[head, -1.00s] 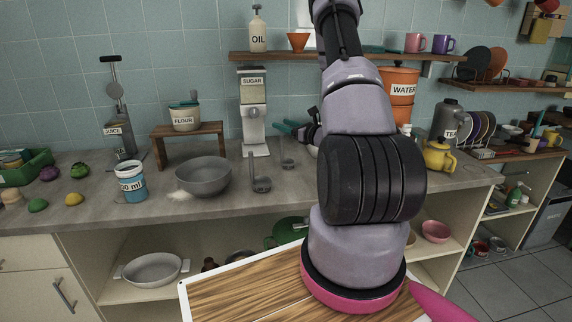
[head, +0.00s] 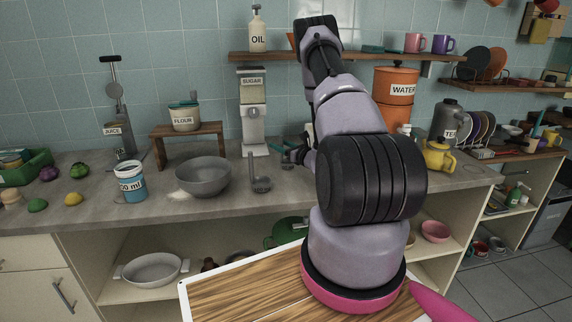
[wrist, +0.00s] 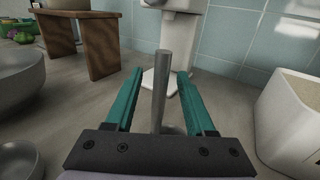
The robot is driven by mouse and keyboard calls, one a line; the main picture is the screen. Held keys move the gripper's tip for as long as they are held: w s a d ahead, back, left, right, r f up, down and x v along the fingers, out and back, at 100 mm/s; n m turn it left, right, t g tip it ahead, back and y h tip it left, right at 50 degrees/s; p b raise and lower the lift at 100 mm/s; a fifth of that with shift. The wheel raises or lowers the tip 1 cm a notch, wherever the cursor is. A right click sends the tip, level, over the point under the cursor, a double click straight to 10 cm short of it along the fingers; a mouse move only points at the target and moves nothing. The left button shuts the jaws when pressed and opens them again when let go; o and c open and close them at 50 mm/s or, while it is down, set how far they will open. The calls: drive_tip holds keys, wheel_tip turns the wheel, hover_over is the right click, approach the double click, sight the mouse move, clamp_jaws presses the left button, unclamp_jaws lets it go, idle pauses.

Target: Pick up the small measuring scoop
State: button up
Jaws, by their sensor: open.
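The small measuring scoop (wrist: 161,85) is grey metal with a thin upright handle. In the wrist view the handle stands between the two teal fingers of my gripper (wrist: 160,73), with a gap on each side. Its cup is mostly hidden behind the gripper's dark front plate. My gripper is open and low over the counter. In the head view my gripper (head: 290,152) covers most of the small scoop. A larger grey scoop (head: 261,184) with an upright handle stands just left of it; its cup seems to show at the wrist view's lower left (wrist: 18,160).
A grey mixing bowl (head: 203,178) stands left of the scoops. The sugar dispenser (head: 253,110) stands behind. A wooden stand (head: 188,135) is at the back left. A white open container (wrist: 290,120) stands close on the gripper's right. The front counter strip is clear.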

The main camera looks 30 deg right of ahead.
drive_tip(key=shift+x, duration=1.35)
clamp_jaws()
